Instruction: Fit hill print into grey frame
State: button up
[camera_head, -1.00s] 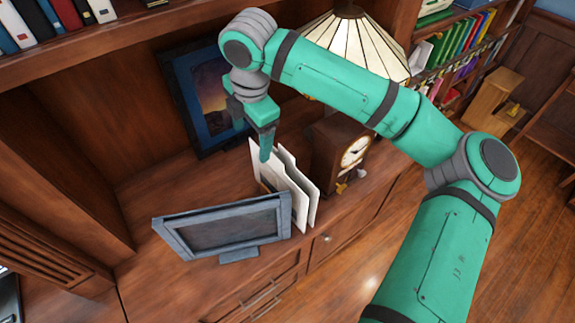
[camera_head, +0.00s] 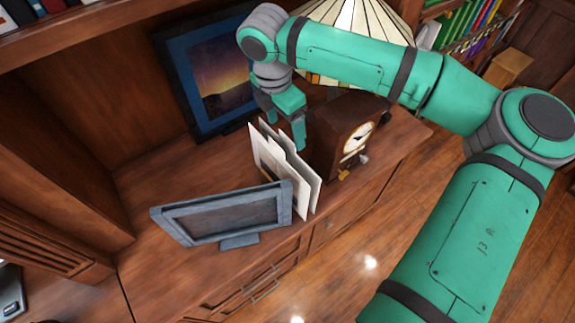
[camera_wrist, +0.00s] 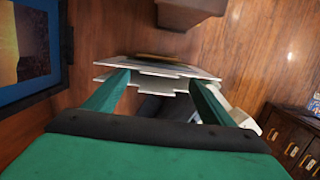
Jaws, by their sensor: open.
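The grey frame (camera_head: 222,217) stands upright on its foot on the wooden cabinet top; its window looks dark and empty. Just behind it, several pale cards (camera_head: 268,158) stand upright together. A dark and orange patch shows low on the nearest card, but I cannot tell which card is the hill print. My gripper (camera_head: 284,133) is open above and behind the cards. In the wrist view, the card edges (camera_wrist: 158,70) cross the space between my fingertips (camera_wrist: 160,80); I cannot tell whether they touch.
A dark blue frame with a sunset picture (camera_head: 222,85) leans at the back. A wooden clock (camera_head: 340,135) stands close right of the cards, with a lamp (camera_head: 355,28) behind it. The cabinet top (camera_head: 150,185) left of the grey frame is clear.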

aim_at(287, 138)
jog(key=shift+w+d+f, duration=0.1)
jog(key=shift+f, duration=0.85)
jog(key=shift+w+d+f, duration=0.1)
jog(key=shift+f, duration=0.8)
jog(key=shift+s+a, duration=0.1)
jog(key=shift+a, duration=0.05)
jog(key=c, duration=1.2)
jog(key=shift+c, duration=1.2)
jog(key=shift+r, duration=0.1)
